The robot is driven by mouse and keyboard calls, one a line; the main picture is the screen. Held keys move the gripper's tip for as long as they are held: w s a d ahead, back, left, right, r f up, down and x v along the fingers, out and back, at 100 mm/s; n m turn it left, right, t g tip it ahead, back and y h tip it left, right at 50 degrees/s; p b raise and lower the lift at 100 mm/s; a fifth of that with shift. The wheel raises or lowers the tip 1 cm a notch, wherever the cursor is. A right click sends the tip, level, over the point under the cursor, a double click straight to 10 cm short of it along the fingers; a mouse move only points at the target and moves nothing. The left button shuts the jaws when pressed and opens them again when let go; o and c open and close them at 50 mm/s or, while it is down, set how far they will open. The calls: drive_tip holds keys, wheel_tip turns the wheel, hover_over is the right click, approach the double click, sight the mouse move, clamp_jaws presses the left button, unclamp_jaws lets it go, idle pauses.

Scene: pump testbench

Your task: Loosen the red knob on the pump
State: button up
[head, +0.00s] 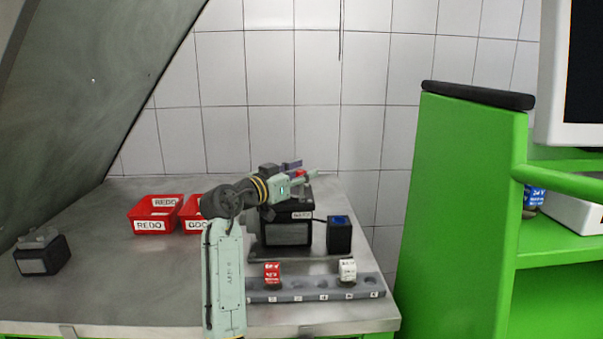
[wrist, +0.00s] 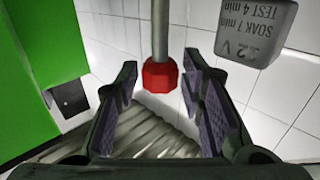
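The red knob (wrist: 160,76) sits at the end of a grey rod in the wrist view, between the two finger pads. My gripper (wrist: 162,68) is open, with a visible gap on each side of the knob, and I see no contact. In the head view a small red spot, likely the knob (head: 299,174), shows beside my gripper (head: 312,178). The dark pump unit (head: 287,235) stands on the bench below it, partly hidden by my arm.
A grey block with printed text (wrist: 257,30) is close at the upper right in the wrist view. A box with a blue top (head: 340,236) stands right of the pump. A rack (head: 318,290) with red and white containers lies in front. Red bins (head: 152,226) stand left.

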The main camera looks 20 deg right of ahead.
clamp_jaws()
drive_tip(key=shift+n+t+y, duration=0.3)
drive_tip(key=shift+t, duration=0.1)
drive_tip(key=n+t+y, duration=0.3)
drive_tip(key=t, duration=0.1)
drive_tip(key=shift+s+d+n+y+b, duration=0.1)
drive_tip(key=shift+n+y+b, duration=0.2)
drive_tip(key=shift+n+y, duration=0.1)
drive_tip(key=n+t+y, duration=0.2)
drive_tip(key=y, duration=0.1)
drive_tip(key=n+t+y, duration=0.2)
drive_tip(key=n+y, duration=0.1)
drive_tip(key=y, duration=0.1)
drive_tip(key=shift+d+y, duration=0.1)
drive_tip(key=shift+y, duration=0.2)
drive_tip(key=n+y, duration=0.2)
drive_tip(key=y, duration=0.1)
drive_tip(key=n+y+b, duration=0.1)
drive_tip(key=n+y, duration=0.1)
drive_tip(key=y, duration=0.2)
drive_tip(key=shift+n, duration=0.4)
drive_tip(key=shift+n+g+y+b, duration=0.4)
drive_tip(key=shift+n+g+y, duration=0.5)
drive_tip(key=shift+n+y, duration=1.3)
drive_tip(key=shift+a+y, duration=0.2)
drive_tip(key=shift+y, duration=0.5)
